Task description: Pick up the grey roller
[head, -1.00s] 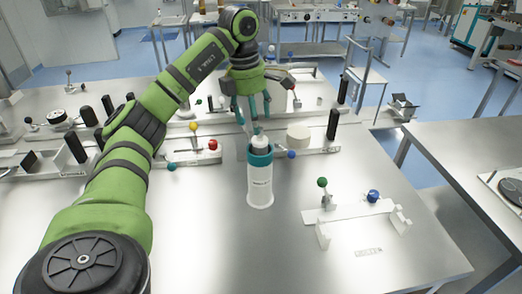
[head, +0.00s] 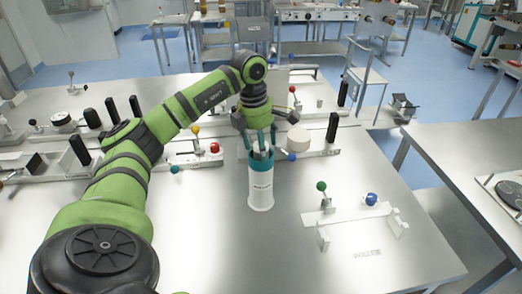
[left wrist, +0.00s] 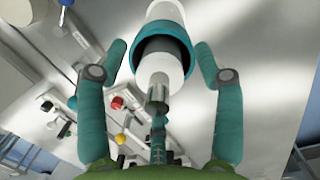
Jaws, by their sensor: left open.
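A pale roller with a grey stub at its end (left wrist: 158,76) stands upright in a white cylindrical holder with a teal rim (head: 261,190), which also shows in the left wrist view (left wrist: 165,14). No other roller-like part shows clearly grey here. My left gripper (head: 261,150) points down at the holder's mouth. In the left wrist view its teal fingers (left wrist: 161,50) are open, one on each side of the roller and the rim, with gaps visible. In the head view the fingers and wrist hide most of the roller. My right gripper is in neither view.
A white bracket (head: 350,217) with green and blue knobs stands right of the holder. A cream round block (head: 299,139) and a black upright handle (head: 333,127) are behind. A fixture with a red knob (head: 214,148) is to the left.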

